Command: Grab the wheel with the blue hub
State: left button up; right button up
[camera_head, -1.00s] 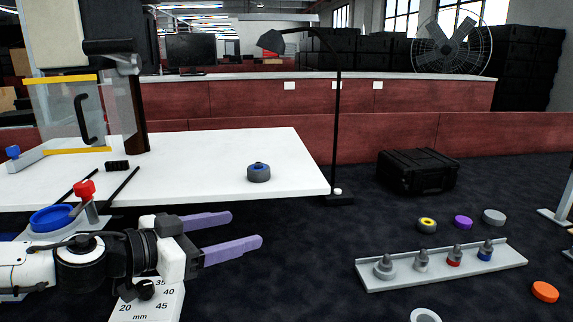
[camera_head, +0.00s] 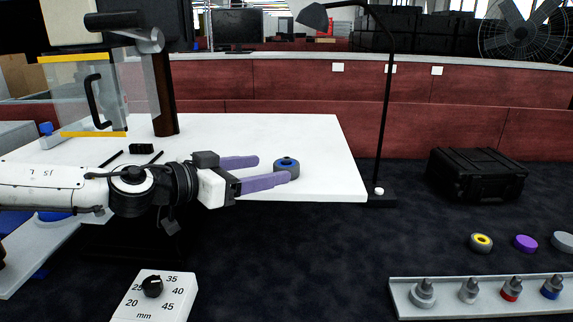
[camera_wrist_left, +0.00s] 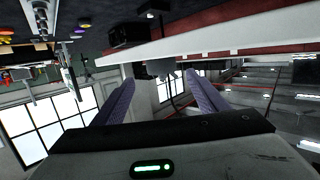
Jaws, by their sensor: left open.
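The wheel with the blue hub (camera_head: 287,164), a dark grey tyre around a blue centre, sits on the white table (camera_head: 318,140) near its front right corner. My left gripper (camera_head: 274,169) has its two purple fingers open and pointing right at the wheel. The lower finger's tip overlaps the wheel's lower edge in the head view; I cannot tell whether they touch. The left wrist view shows the two fingers (camera_wrist_left: 160,92) spread apart with nothing clearly held; I cannot make out the wheel there. My right gripper is not in view.
A thin black lamp post (camera_head: 387,110) stands just right of the table. A yellow-hub wheel (camera_head: 481,243), a purple disc (camera_head: 526,243) and a grey rack (camera_head: 480,312) are at the lower right. A dial box (camera_head: 155,297) is at lower left.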

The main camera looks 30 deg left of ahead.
aim_at(276, 166)
pick_arm(q)
jog(key=shift+w+d, duration=0.1)
jog(key=shift+w, duration=0.25)
jog(key=shift+w+f+p, duration=0.15)
jog(key=shift+w+p, duration=0.35)
jog(key=shift+p, duration=0.05)
jog(key=shift+w+f+b, duration=0.15)
jog(key=shift+w+b, duration=0.05)
jog(key=shift+b, duration=0.1)
jog(key=shift+w+d+b, duration=0.1)
jog(key=shift+w+b, duration=0.2)
jog(key=shift+w, duration=0.25)
jog(key=shift+w+f+b, duration=0.2)
jog(key=shift+w+b, duration=0.25)
jog(key=shift+b, duration=0.05)
jog(key=shift+w, duration=0.3)
jog(key=shift+w+d+r+b, duration=0.1)
jog(key=shift+w+d+b, duration=0.2)
jog(key=shift+w+b, duration=0.05)
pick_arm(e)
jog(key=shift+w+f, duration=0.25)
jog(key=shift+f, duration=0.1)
